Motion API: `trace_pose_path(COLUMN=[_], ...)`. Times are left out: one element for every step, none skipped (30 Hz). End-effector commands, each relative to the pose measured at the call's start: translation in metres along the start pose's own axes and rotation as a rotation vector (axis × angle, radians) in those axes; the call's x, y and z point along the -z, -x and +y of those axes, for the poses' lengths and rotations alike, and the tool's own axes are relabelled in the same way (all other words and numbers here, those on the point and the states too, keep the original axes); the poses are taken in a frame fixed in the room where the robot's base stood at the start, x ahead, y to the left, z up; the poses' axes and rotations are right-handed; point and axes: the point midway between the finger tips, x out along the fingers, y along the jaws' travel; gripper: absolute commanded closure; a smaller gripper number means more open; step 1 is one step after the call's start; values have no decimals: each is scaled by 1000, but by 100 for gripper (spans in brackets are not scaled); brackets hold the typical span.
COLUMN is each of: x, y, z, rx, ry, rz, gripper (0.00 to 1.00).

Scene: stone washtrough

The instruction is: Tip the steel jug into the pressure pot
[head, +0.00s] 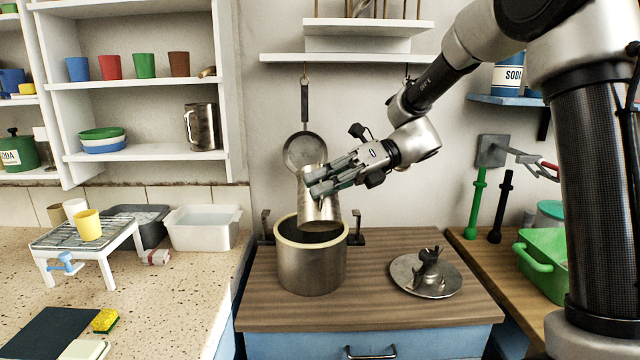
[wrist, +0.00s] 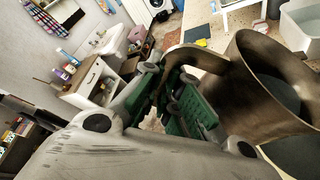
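The steel jug (head: 320,211) hangs in my gripper (head: 322,183) just above the open pressure pot (head: 310,268), slightly tilted. In the wrist view the jug (wrist: 252,90) is at the right, its curved handle running between the green finger pads of my gripper (wrist: 180,105). The fingers look closed on the handle. The pot has a pale rim and two side handles and stands upright on the wooden counter. The pot's inside is dark.
A round metal lid (head: 427,275) lies on the counter right of the pot. A pan (head: 305,152) hangs on the wall behind. Another steel jug (head: 202,127) stands on the left shelf. A green basin (head: 541,262) is at the right. The counter in front of the pot is clear.

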Motion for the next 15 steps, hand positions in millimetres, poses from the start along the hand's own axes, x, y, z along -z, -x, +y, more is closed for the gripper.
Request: trace_pose_path(x=[-1,-1,-1,-1,-1,-2,-2,-2,-3,-4,-4,-5,-5,-5,-5], y=[0,0,0,0,0,0,1,1,1,1,2,2,2,2,2], z=[0,0,0,0,0,0,0,0,-1,-1,-1,-1,-1,-1,-1], rx=[0,0,-1,-1,-2,-4,-6,-8,-10,-13,-15,-17,-18,-19,-20], ry=[2,2,1,0,-3,-7,-11,-17,-24,-29,-34,-40,-43,-45,-46], rz=[-1,-1,-1,-1,-1,-1,-1,-1,-1,-1,-1,-1,-1,-1,-1], gripper=[100,100,100,100,100,100,100,100,100,100,100,100,100,100,100])
